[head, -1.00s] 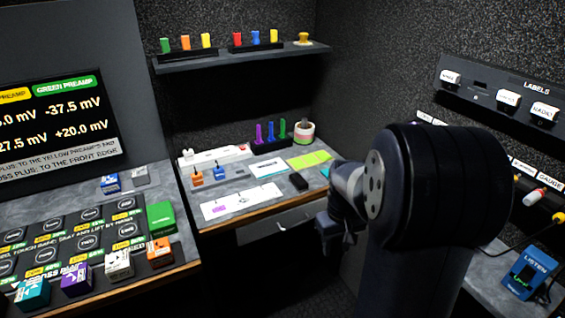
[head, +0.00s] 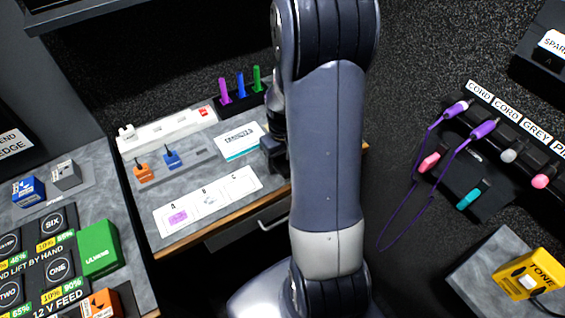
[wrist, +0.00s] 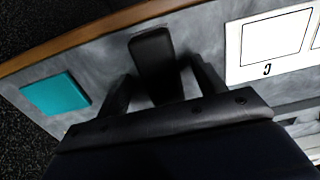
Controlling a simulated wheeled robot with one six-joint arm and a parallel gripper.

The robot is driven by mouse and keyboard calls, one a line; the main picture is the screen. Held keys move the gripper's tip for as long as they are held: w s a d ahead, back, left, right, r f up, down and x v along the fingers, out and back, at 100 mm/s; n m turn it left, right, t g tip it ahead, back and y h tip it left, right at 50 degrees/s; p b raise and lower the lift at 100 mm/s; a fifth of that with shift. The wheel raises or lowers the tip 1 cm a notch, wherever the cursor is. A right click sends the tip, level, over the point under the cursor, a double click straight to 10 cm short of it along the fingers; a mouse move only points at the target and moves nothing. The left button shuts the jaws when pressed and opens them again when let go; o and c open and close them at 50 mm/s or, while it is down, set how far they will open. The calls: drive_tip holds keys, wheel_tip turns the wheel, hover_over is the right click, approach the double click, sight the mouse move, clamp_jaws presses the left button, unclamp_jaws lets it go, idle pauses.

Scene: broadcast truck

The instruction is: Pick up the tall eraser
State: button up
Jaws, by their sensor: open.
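A dark upright block (wrist: 152,48), which looks like the tall eraser, stands on the grey desk near its wooden edge in the wrist view. My gripper (wrist: 161,72) is open, with one finger on each side of the block's near part. The block is between the fingers; whether either finger touches it I cannot tell. In the head view my arm hides the block and most of my gripper at the right part of the desk.
A teal flat piece (wrist: 57,93) lies left of the block, and a white card marked C (wrist: 275,45) lies to the right. Behind are a white power strip (head: 168,130) and upright coloured pens (head: 241,85). A drawer handle (head: 274,222) juts below the desk.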

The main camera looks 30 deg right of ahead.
sight(283, 161)
drive_tip(key=shift+f, duration=0.45)
drive_tip(key=c, duration=1.1)
wheel_tip(283, 161, up, 10)
